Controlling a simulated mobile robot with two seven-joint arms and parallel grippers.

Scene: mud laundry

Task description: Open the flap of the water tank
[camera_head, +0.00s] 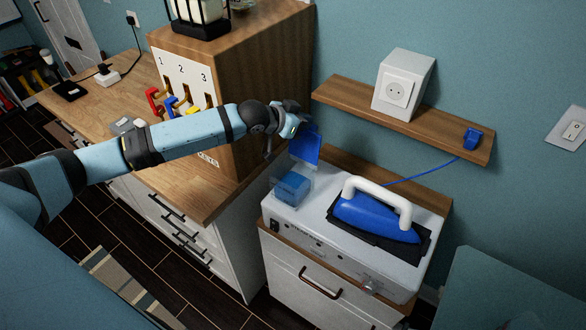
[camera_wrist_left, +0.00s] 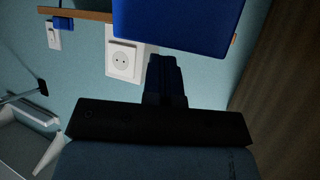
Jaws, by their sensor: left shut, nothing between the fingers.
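The water tank (camera_head: 292,188) is a translucent blue box at the left end of the white ironing station (camera_head: 310,222). Its blue flap (camera_head: 305,148) stands raised, tilted up above the back of the tank. My left gripper (camera_head: 297,124) is shut and empty, close by the flap's upper edge; I cannot tell whether they touch. In the left wrist view the shut fingers (camera_wrist_left: 166,80) point toward a large blue panel that looks like the flap (camera_wrist_left: 180,22). My right gripper is not in view.
A blue iron (camera_head: 375,218) with a white handle rests on the station. A wooden shelf (camera_head: 340,97) with a white socket box (camera_head: 403,86) and a blue plug (camera_head: 472,138) is on the wall. A wooden key cabinet (camera_head: 255,75) stands close behind my left arm.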

